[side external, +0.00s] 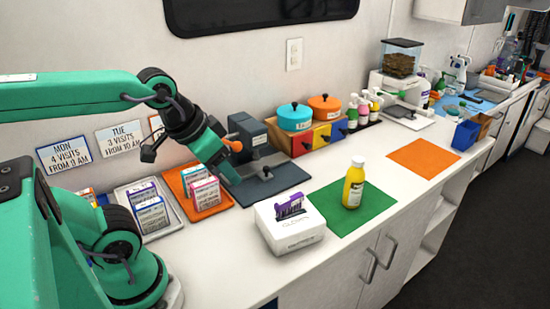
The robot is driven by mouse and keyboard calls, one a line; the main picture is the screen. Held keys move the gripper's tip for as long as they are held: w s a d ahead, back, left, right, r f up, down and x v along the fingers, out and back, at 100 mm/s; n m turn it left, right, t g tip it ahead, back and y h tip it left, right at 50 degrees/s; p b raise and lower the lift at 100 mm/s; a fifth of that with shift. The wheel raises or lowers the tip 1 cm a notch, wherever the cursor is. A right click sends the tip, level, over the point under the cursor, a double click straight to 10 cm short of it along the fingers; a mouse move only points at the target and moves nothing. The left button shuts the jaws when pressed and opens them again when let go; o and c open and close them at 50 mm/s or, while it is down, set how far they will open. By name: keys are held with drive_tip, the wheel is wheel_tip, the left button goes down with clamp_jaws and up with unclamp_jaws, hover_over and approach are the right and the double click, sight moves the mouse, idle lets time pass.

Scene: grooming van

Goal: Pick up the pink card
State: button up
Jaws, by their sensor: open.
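In the side external view, small printed packs (206,194) with red or pinkish and teal edges stand on an orange tray (220,207); I cannot tell if one is the pink card. My gripper (236,166) points down and to the right, just right of and above these packs, beside a dark grey device. It is open, and nothing shows between its fingers. My gripper and wrist hide part of the wall and the counter behind the packs.
A metal tray (165,228) with more packs is at the left. A dark grey plate (284,180) lies right of the gripper. A white box (290,232) and a yellow bottle (354,184) on a green mat (330,217) stand nearer the front. An orange mat (424,158) is clear.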

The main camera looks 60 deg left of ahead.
drive_tip(key=g, duration=0.6)
hover_over(204, 182)
drive_tip(key=f, duration=1.3)
drive_tip(key=shift+w+d+f, duration=0.1)
drive_tip(key=shift+d+f, duration=0.1)
drive_tip(key=shift+a, duration=0.1)
drive_tip(key=shift+f, duration=0.15)
drive_tip(key=shift+f, duration=1.2)
drive_tip(key=shift+f, duration=0.1)
drive_tip(key=shift+a+f, duration=0.1)
drive_tip(key=shift+f, duration=2.4)
